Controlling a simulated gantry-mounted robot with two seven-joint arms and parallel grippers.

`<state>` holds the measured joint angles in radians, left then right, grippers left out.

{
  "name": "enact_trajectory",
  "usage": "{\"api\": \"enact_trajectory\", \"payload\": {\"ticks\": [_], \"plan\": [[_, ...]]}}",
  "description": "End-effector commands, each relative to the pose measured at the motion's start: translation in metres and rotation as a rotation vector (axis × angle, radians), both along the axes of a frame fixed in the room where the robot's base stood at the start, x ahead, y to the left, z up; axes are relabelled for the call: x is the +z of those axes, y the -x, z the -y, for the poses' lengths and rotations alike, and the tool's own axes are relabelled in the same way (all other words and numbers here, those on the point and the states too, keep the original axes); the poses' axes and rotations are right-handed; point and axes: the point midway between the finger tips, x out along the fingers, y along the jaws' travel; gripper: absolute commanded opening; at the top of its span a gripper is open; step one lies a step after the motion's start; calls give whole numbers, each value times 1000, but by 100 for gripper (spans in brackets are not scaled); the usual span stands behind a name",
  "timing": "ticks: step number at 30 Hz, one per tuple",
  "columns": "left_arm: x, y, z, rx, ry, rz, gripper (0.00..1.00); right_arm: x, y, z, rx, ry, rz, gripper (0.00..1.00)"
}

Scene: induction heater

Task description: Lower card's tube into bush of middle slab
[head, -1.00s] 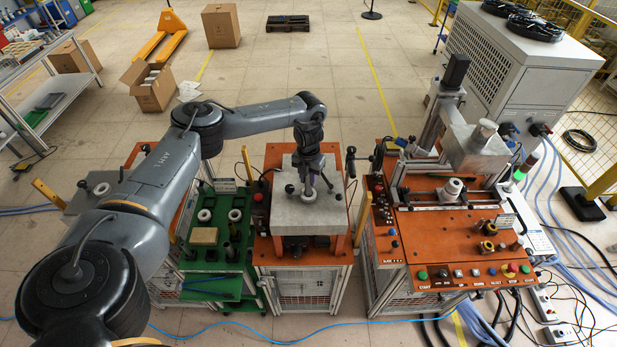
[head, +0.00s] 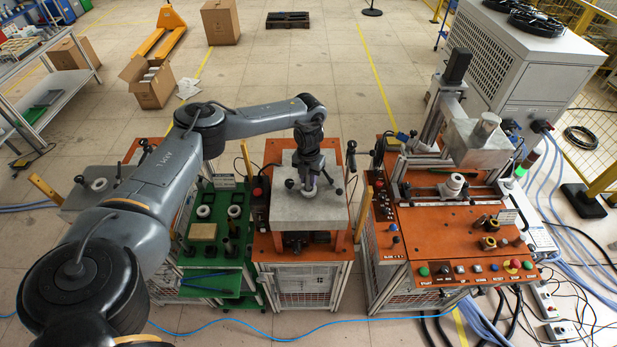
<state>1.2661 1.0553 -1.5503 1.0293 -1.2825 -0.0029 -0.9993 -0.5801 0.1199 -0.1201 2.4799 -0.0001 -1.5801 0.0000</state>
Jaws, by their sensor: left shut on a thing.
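The middle slab (head: 285,210) is a grey block on the orange-topped middle stand. My left gripper (head: 309,190) points down over the middle of the slab, with its fingertips close to the slab's top. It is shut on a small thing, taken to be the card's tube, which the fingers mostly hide. The slab's bush is also hidden under the gripper, so I cannot tell whether the tube touches it or is inside it. Dark knobbed handles stand around the slab. My right gripper is not in view.
Left of the slab, a green stand (head: 210,253) carries white rings, a tan block (head: 203,232) and dark posts. At right, an orange bench (head: 438,235) carries a press column (head: 452,98), brass fittings and a button panel. My left arm spans the left side.

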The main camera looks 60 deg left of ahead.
Motion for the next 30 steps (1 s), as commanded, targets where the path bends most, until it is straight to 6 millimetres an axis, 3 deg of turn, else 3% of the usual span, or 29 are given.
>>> {"api": "enact_trajectory", "payload": {"ticks": [24, 25, 30], "plan": [[-18, 0, 0, 0, -1, 1, 0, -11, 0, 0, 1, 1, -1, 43], [-18, 0, 0, 0, -1, 1, 27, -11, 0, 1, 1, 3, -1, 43], [-18, 0, 0, 0, 0, 0, 53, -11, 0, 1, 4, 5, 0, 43]]}}
